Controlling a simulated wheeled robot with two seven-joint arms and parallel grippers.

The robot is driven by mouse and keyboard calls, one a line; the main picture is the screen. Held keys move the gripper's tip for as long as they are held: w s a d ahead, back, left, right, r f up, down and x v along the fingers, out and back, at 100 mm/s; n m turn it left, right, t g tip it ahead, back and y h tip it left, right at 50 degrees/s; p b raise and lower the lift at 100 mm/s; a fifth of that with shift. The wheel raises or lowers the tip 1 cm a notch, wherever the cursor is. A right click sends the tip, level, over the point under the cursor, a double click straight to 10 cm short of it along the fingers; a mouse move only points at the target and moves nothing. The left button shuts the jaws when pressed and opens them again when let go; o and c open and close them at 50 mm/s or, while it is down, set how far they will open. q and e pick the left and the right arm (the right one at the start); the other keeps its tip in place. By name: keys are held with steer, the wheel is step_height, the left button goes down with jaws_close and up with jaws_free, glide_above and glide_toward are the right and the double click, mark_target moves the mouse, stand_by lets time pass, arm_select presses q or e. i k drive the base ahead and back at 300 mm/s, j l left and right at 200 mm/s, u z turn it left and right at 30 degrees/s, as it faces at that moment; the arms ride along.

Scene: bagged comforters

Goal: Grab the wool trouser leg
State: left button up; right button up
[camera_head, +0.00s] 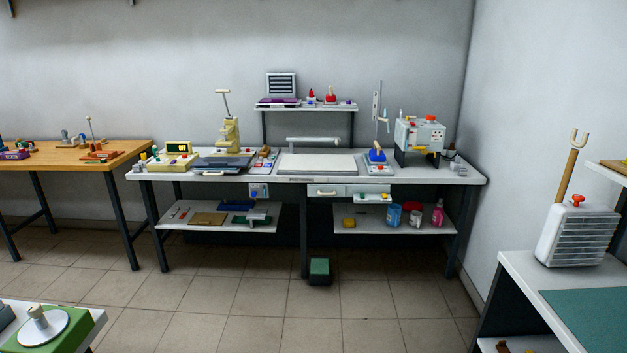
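I cannot make out a wool trouser leg anywhere in the head view. No cloth that looks like trousers shows on the tables or the floor. Neither of my grippers and neither arm is in view.
A long white workbench (270,176) with small machines stands against the back wall. A wooden table (130,148) is at the left. A white counter (520,272) with a green mat (595,315) is at the right. The tiled floor (250,315) in between is mostly clear.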

mark_target(221, 160)
steer(key=i, duration=1.9)
